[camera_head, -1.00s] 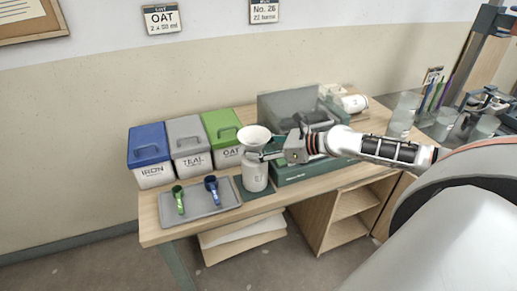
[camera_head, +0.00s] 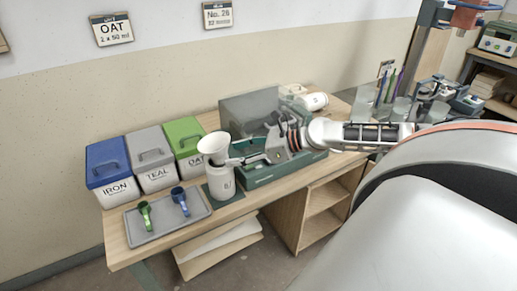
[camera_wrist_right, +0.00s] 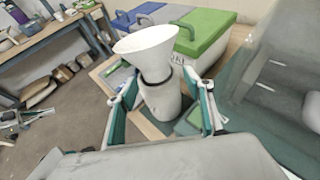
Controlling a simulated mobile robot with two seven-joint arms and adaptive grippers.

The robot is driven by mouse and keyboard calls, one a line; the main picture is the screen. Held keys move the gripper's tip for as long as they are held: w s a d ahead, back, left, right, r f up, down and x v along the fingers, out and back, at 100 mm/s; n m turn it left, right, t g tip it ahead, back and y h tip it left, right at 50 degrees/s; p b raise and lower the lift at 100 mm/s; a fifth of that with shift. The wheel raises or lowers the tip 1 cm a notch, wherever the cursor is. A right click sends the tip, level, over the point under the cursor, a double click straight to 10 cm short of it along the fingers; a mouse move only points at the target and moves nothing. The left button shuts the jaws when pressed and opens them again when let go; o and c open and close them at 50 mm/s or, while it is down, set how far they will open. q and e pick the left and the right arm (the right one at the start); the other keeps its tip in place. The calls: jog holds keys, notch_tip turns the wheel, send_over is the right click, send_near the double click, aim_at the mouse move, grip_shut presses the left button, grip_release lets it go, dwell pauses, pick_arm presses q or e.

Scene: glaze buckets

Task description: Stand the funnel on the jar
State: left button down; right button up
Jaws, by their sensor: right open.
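The white funnel (camera_head: 214,146) stands spout-down on the mouth of the pale jar (camera_head: 221,184), wide rim up. The jar is upright on a dark green mat (camera_head: 239,189) near the table's front edge. In the right wrist view the funnel (camera_wrist_right: 147,52) sits over the jar (camera_wrist_right: 162,100), whose neck shows a dark band. My right gripper (camera_head: 235,161) is open, coming from the right at about the height where funnel and jar meet. In the right wrist view its fingers (camera_wrist_right: 158,88) are spread either side of the jar and funnel; contact is unclear.
Lidded bins in blue (camera_head: 110,172), grey (camera_head: 152,158) and green (camera_head: 185,137) stand behind. A grey tray (camera_head: 163,226) holds a green scoop (camera_head: 145,214) and a blue scoop (camera_head: 179,200). Glass jars (camera_head: 364,104) stand farther right.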

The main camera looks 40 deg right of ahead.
jog(key=shift+p+v, duration=1.9)
jog(key=shift+v, duration=1.65)
jog(key=s+a+f+n+h, duration=0.1)
jog(key=s+a+f+n, duration=0.1)
jog(key=s+f+n, duration=0.45)
jog(key=s+a+f+n+g+h, duration=0.1)
jog(key=f+n, duration=0.3)
jog(key=f, duration=0.5)
jog(key=s+a+f+n+h, duration=0.2)
jog(key=s+f+n, duration=0.25)
jog(key=f, duration=0.25)
pick_arm(q)
jog(key=shift+s+a+r+y, duration=0.2)
jog(key=shift+s+a+r, duration=0.1)
jog(key=shift+a, duration=0.15)
jog(key=shift+s+a+r+y, duration=0.2)
jog(key=shift+a+r, duration=0.1)
jog(key=shift+a, duration=0.15)
pick_arm(e)
jog(key=s+a+f+n, duration=0.1)
jog(key=a+f+n, duration=0.2)
jog(key=a+n, duration=0.6)
jog(key=s+a+f+n+h, duration=0.1)
jog(key=s+a+f+n, duration=0.1)
jog(key=a+n, duration=0.7)
jog(key=shift+s+a+f+h, duration=0.15)
jog(key=shift+s+f+h, duration=0.15)
jog(key=shift+f, duration=0.5)
